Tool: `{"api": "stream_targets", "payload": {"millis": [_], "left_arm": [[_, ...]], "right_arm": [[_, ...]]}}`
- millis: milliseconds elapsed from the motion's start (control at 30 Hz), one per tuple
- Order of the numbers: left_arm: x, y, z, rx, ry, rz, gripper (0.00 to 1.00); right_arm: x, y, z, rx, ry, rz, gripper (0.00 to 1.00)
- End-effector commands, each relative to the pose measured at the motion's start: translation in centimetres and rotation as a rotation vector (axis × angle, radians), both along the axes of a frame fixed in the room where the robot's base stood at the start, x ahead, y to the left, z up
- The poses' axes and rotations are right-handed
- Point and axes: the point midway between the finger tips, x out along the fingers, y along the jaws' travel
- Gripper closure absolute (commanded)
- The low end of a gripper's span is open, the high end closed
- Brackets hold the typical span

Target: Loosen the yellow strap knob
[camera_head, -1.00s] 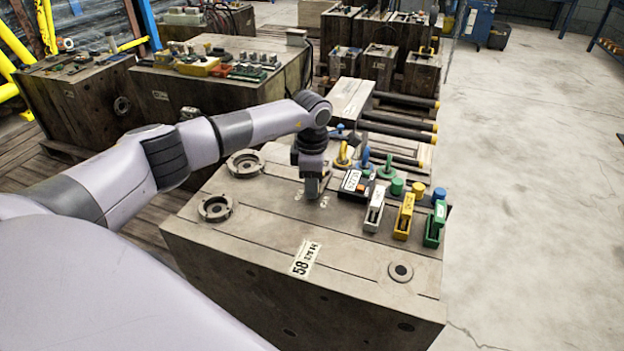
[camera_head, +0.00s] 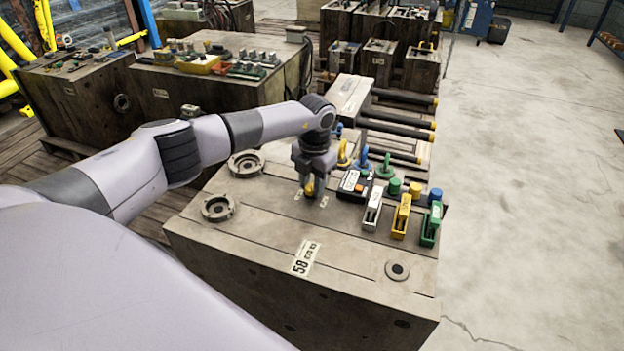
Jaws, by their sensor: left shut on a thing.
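My left gripper (camera_head: 309,190) points down at the top of the near mould block (camera_head: 255,235). Its fingers are shut on a small yellow knob (camera_head: 309,187), which shows only partly between them. I take this for the yellow strap knob; its base and any strap under it are mostly hidden. Small pale marks lie on the block on both sides of the fingertips. My right gripper is not in view.
To the gripper's right stand a yellow upright handle (camera_head: 343,153), a blue one and a green one, a dark boxed device (camera_head: 351,184), and white, yellow (camera_head: 401,216) and green clamps. Two round metal rings (camera_head: 218,207) lie left. The block's front top is mostly clear.

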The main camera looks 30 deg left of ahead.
Motion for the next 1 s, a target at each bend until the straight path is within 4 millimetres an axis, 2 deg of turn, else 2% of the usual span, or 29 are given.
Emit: {"api": "stream_targets", "payload": {"millis": [600, 1000], "left_arm": [[0.1, 0.1, 0.2, 0.002, 0.001, 0.587, 0.97], [0.1, 0.1, 0.1, 0.002, 0.000, 0.883, 0.97]], "right_arm": [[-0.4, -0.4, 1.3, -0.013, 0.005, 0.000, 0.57], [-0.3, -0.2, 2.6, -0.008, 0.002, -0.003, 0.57]]}}
